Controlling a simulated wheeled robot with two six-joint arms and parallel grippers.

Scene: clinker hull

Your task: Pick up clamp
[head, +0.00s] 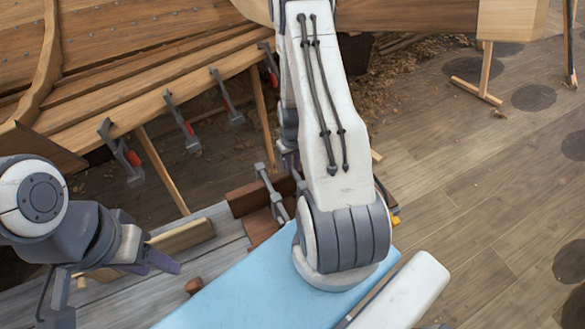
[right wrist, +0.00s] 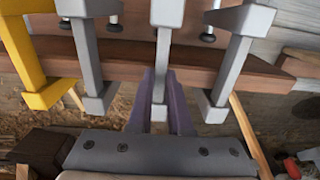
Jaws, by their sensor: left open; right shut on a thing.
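In the right wrist view, my right gripper (right wrist: 165,105) has its purple fingers shut on a grey clamp (right wrist: 165,55), the middle one of a row at a brown wooden rail (right wrist: 130,62). Grey clamps stand close on both sides of it, and a yellow clamp (right wrist: 25,60) is at the left. In the head view, my right arm hides most of the row; one grey clamp (head: 270,192) and a bit of the yellow clamp (head: 395,220) show. My left gripper (head: 110,285) is open and empty over the grey bench at lower left.
A wooden hull (head: 150,60) fills the upper left, with several red-handled clamps (head: 183,122) along its plank edge. A light blue surface (head: 235,290) lies on the grey plank bench (head: 215,255). A wood block (head: 182,237) and a small brown piece (head: 193,286) lie there. Floor at right is mostly free.

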